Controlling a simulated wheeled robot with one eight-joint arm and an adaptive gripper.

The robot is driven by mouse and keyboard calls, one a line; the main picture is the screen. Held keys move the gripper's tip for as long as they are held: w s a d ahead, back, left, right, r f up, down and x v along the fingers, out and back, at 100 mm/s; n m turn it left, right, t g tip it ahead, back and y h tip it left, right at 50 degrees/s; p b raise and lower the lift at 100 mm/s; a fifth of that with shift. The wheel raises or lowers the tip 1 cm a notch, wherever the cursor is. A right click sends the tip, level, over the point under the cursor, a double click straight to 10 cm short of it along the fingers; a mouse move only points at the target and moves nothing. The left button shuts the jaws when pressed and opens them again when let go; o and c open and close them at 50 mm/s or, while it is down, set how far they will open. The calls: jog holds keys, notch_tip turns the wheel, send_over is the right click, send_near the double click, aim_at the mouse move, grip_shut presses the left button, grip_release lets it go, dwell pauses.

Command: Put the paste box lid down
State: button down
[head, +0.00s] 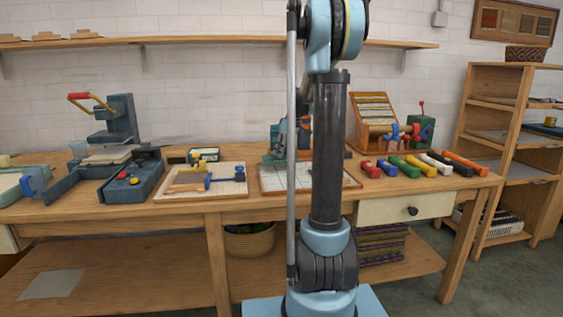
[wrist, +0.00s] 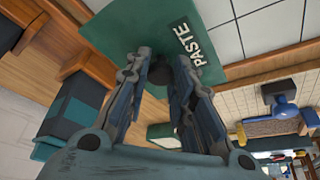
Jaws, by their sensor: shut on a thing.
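The paste box lid (wrist: 118,32) is a flat green plate with a dark label reading PASTE and a dark round knob. In the wrist view my gripper (wrist: 160,68) has its two fingers closed on either side of the knob, holding the lid. The lid covers part of the white tiled board (wrist: 252,28); I cannot tell how high it is above it. In the head view my arm hides most of the gripper and lid.
The tiled board (head: 275,180) lies mid-bench, partly behind my arm. Left of it is a framed board (head: 205,193) with a blue-handled tool. Several coloured rolls (head: 410,167) lie at right. A dark press (head: 118,122) stands at left. The bench front edge is mostly clear.

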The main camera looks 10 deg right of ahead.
jog(key=shift+f, duration=2.05)
jog(key=c, duration=1.4)
grip_release()
jog(key=shift+o, duration=0.2)
jog(key=v, duration=1.2)
jog(key=s+a+f+m+h, duration=0.1)
jog(key=s+a+f+m, duration=0.15)
jog(key=s, duration=0.85)
jog(key=s+a+f+m+h, duration=0.15)
jog(key=s+f, duration=0.25)
jog(key=s, duration=0.8)
jog(key=s+f+m+g, duration=0.1)
jog(key=s+f+m, duration=0.3)
jog(key=s+f, duration=1)
jog(key=s, duration=0.3)
jog(key=shift+s+d+m+h, duration=0.2)
jog(key=shift+s+m+h, duration=0.1)
jog(key=shift+m+h, duration=0.1)
